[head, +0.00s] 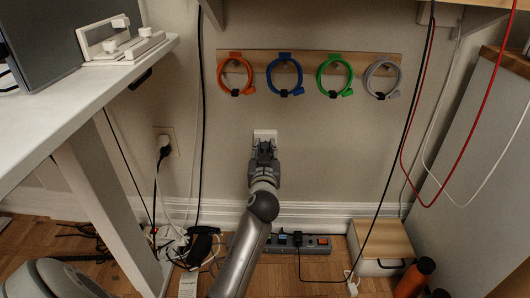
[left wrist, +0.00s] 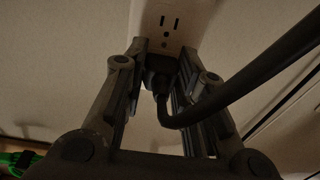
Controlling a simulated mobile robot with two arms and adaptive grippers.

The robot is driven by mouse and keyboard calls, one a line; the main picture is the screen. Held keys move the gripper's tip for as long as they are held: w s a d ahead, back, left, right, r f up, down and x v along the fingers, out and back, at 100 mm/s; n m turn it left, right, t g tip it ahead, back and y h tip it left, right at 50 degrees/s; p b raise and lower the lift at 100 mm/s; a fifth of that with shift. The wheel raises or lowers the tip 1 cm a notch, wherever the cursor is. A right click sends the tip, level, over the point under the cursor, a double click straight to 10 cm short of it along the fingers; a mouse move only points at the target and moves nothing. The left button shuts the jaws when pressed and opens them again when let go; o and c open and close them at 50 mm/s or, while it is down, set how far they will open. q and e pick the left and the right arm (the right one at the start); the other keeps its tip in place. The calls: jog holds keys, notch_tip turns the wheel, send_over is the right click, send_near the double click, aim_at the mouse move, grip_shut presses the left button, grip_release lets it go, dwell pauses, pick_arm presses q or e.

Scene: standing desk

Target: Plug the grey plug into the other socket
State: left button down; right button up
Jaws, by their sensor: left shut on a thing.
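A white wall outlet (head: 264,134) is on the wall below the cable rack. My left gripper (head: 264,148) is right in front of it. In the left wrist view, the outlet (left wrist: 170,20) shows one open socket with two slots and a round hole. The dark grey plug (left wrist: 160,75) is between my left fingers (left wrist: 165,80), which are shut on it. Its thick dark cord (left wrist: 240,80) bends away to the upper right. The plug's head is at the outlet face beside the open socket; I cannot tell how deep it sits. My right gripper is not in view.
Another wall outlet (head: 167,140) at left holds a black plug. A wooden rack (head: 308,67) carries coiled cables above. A power strip (head: 313,244) lies on the floor. Loose cables hang at right, and a white desk (head: 60,110) stands at left.

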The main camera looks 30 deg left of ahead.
pick_arm(q)
jog(key=c, duration=1.1)
grip_release()
jog(key=v, duration=0.7)
jog(key=shift+s, duration=0.2)
jog(key=shift+d, duration=0.1)
